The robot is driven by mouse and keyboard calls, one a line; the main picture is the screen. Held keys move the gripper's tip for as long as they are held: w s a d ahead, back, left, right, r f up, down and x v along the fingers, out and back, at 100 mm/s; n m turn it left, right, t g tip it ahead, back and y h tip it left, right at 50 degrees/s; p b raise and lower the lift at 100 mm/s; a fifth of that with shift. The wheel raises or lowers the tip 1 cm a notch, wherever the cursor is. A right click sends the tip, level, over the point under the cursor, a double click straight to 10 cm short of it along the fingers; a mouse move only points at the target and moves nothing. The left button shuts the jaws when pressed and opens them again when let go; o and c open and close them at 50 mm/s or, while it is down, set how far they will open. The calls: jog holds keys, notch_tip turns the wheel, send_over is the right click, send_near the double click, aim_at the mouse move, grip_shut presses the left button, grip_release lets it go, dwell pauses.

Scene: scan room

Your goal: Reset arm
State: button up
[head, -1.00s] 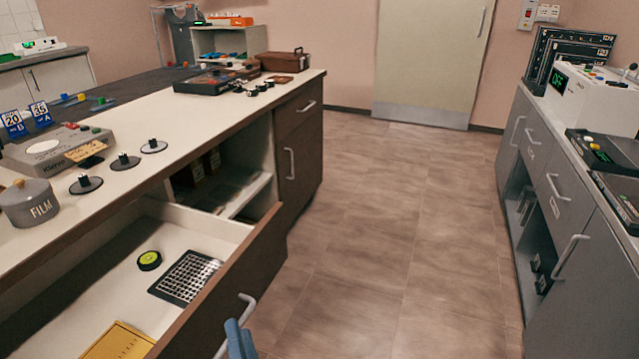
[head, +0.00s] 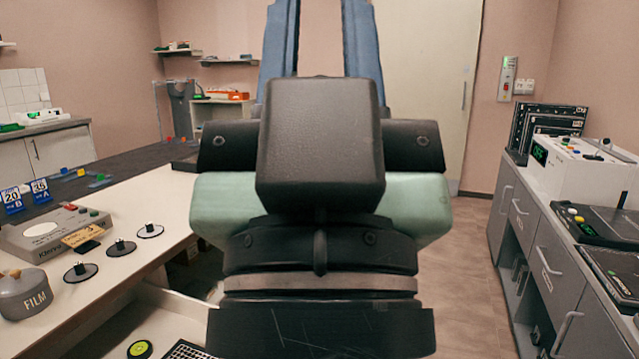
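My gripper (head: 318,45) is raised in the middle of the head view, close to the camera. The fingertips run off the top of the frame. My wrist hides the middle of the room, including the far part of the counter and much of the drawer.
At left, the counter (head: 120,215) bears a grey FILM pot (head: 25,293), several black-knobbed discs and a device (head: 50,235). Below it, an open drawer (head: 175,305) juts out. Grey cabinets (head: 545,260) stand at right. Floor (head: 470,290) shows between them.

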notch_tip(320, 180, up, 22)
jog(key=p, duration=2)
